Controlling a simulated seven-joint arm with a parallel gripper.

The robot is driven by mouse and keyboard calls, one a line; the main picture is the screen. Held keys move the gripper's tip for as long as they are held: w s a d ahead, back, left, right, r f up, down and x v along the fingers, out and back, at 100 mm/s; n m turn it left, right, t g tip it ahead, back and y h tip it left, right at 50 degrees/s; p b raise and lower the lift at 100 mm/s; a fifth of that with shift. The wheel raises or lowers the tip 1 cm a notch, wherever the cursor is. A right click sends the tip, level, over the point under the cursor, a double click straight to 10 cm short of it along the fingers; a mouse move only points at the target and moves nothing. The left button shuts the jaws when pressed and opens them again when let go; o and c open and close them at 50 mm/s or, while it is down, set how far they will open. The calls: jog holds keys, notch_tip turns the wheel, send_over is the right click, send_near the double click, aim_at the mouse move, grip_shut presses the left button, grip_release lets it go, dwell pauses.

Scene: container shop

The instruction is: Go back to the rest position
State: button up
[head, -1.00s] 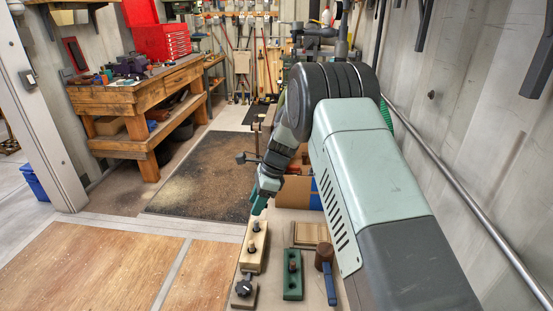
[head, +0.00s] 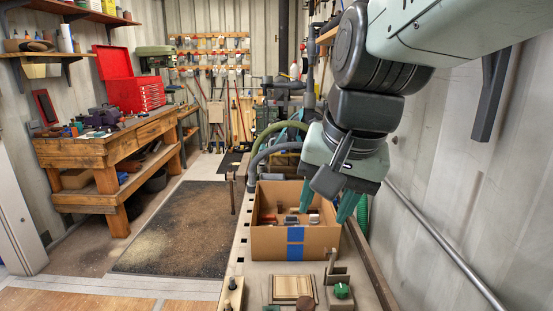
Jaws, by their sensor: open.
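My gripper (head: 328,207) hangs at the right of the head view with its two green fingers pointing down and spread apart. Nothing shows between the fingers. It is at the cardboard box (head: 268,240), in front of its right part in the picture; I cannot tell how high above the box it is. The rest of my arm reaches in from the upper right.
The open box carries a blue tape strip and holds several small objects. In front of it on the bench lie a striped wooden block (head: 291,288) and a green-knobbed block (head: 341,291). A grey rail (head: 440,241) runs along the right wall. A wooden workbench (head: 105,155) stands left.

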jog(key=s+d+f+n+t+h, duration=0.1)
jog(key=s+d+n, duration=0.2)
jog(key=s, duration=0.7)
jog(key=shift+s+d+t, duration=0.3)
jog(key=shift+s+d, duration=0.1)
jog(key=shift+d, duration=0.2)
